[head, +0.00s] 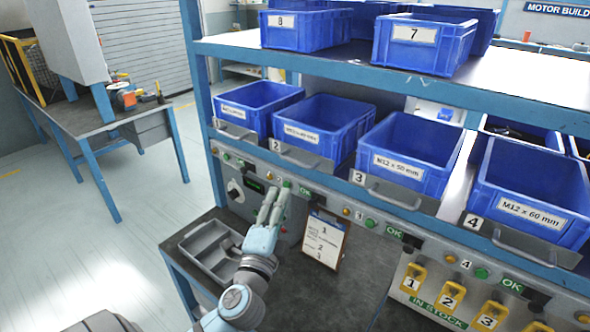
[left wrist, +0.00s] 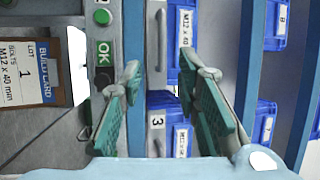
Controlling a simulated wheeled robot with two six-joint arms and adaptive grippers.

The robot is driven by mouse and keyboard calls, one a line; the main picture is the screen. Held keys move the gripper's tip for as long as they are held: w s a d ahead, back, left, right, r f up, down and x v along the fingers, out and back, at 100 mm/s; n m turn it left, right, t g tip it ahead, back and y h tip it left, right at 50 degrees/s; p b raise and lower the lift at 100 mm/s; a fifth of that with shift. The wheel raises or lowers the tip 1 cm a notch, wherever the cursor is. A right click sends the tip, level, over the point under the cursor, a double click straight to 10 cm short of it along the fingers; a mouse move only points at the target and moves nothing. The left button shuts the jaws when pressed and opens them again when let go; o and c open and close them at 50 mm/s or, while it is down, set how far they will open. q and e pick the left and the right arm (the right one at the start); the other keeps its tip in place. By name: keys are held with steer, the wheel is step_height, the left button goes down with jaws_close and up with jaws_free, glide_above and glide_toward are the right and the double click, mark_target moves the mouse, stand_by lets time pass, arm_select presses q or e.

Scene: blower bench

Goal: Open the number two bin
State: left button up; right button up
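The number two bin (head: 340,118) is blue and stands in the lower shelf row behind a grey front with a "2" plate (head: 276,145) and a bar handle (head: 305,158). Its front is in line with its neighbours. My left gripper (head: 272,203) is in front of the control panel, below and a little left of that handle. In the left wrist view, turned sideways, my left gripper's green-padded fingers (left wrist: 168,100) are apart with nothing held. The number two handle (left wrist: 158,42) shows beyond them, with the "3" plate (left wrist: 157,121) between them. My right gripper is out of view.
Bin three (head: 410,150) and bin four (head: 530,190) stand to the right. The panel (head: 345,200) with buttons runs below. A clipboard (head: 325,238) leans by the panel, and a grey tray (head: 210,250) lies on the bench. Bins seven (head: 420,45) and eight (head: 300,30) stand above.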

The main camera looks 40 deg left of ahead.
mark_target(295, 162)
arm_select(q)
steer(key=p+x, duration=0.2)
steer(key=x, duration=1.2)
steer(key=shift+d+r, duration=0.1)
steer(key=shift+r, duration=0.05)
jaws_close()
